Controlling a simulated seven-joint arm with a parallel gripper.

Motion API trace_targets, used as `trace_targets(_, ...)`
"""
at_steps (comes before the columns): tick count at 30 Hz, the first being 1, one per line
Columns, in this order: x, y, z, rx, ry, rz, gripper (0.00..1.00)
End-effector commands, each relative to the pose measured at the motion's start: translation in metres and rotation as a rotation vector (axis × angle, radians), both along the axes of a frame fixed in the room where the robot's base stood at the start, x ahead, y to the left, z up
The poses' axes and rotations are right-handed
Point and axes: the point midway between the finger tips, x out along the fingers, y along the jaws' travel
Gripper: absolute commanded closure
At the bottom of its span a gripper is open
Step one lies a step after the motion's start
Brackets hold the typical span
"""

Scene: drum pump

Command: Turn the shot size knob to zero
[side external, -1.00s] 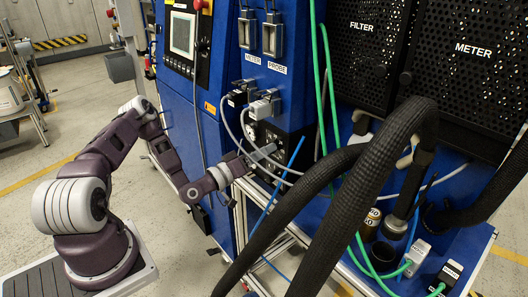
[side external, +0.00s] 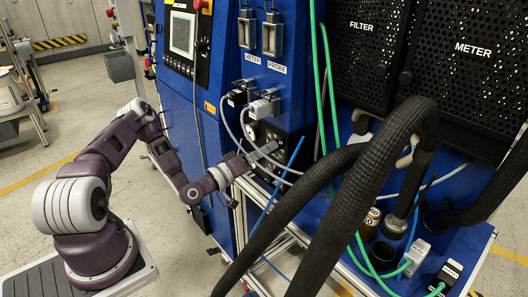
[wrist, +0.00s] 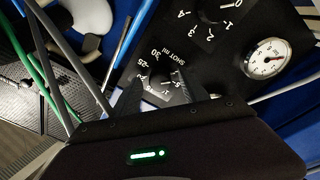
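The shot size knob (wrist: 160,79) sits on a black panel in the wrist view, within a printed dial marked "SHOT ml" with numbers such as 25 and 30. Its pointer is too small and dark to read surely. My gripper (wrist: 160,88) has its two dark fingers apart, one on each side of the knob, close to the dial. I cannot tell whether either finger touches the knob. In the side external view my gripper (side external: 262,151) reaches the black panel (side external: 290,150) on the blue machine; the knob is hidden there by the gripper and cables.
A second dial (wrist: 215,10) and a round white gauge (wrist: 268,58) are close by on the panel. Grey cables, a blue hose (side external: 285,175) and thick black hoses (side external: 370,180) pass right of my gripper. Open floor (side external: 110,85) lies left of the machine.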

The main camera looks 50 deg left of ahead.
Motion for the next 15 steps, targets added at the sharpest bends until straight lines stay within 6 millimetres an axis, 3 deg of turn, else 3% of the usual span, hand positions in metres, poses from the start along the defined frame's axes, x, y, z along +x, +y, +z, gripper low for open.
trace_targets(8,-0.006,0.001,-0.001,0.001,0.001,0.001,0.48)
trace_targets(15,-0.054,0.0,-0.007,-0.002,0.003,0.001,0.48)
